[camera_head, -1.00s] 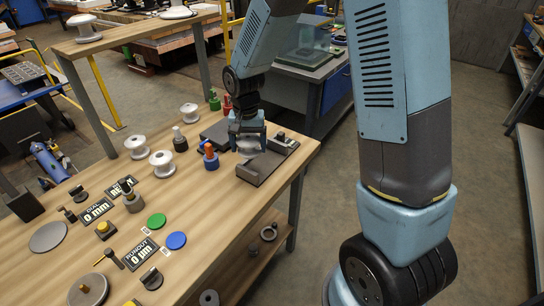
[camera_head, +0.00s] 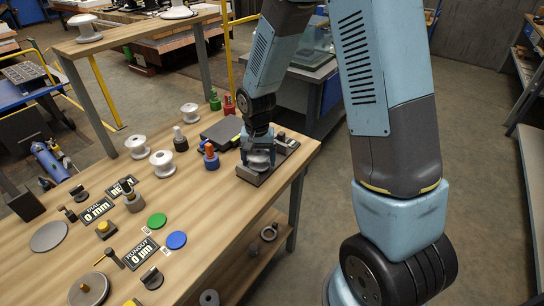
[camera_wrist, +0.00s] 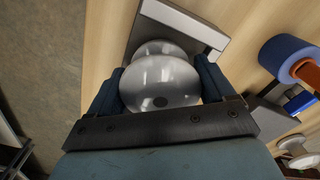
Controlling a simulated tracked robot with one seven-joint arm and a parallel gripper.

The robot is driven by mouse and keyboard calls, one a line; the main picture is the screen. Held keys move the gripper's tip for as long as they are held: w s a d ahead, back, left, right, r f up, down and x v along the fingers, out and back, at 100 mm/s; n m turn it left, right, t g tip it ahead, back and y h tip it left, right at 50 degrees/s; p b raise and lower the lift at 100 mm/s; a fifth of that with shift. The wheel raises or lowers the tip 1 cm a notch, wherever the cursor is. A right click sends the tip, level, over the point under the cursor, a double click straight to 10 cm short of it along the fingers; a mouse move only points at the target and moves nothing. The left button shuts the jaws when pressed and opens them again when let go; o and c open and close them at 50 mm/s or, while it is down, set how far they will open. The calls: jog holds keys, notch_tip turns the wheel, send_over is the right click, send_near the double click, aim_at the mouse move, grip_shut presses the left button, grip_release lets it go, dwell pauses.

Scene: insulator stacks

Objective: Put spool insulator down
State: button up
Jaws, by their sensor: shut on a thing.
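The spool insulator is glossy grey-white; it shows between my fingers in the wrist view (camera_wrist: 160,88) and small under my gripper in the head view (camera_head: 260,161). My gripper (camera_head: 259,150) is shut on it, with one dark blue finger on each side in the wrist view (camera_wrist: 160,80). The spool is over the grey flat fixture (camera_head: 249,177) at the right end of the wooden bench. Whether its lower end touches the fixture is hidden by my gripper and the spool itself.
Other white spools (camera_head: 162,163) stand left on the bench (camera_head: 212,208). A blue part with an orange top (camera_head: 210,157) and a dark grey box (camera_head: 221,132) stand close left of my gripper. A small dark clamp-like part (camera_head: 283,139) is on the fixture's far end.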

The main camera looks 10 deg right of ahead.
jog(key=shift+s+f, duration=0.15)
jog(key=shift+f, duration=0.4)
jog(key=o, duration=1.2)
jog(key=shift+s+f, duration=0.1)
jog(key=shift+s, duration=0.05)
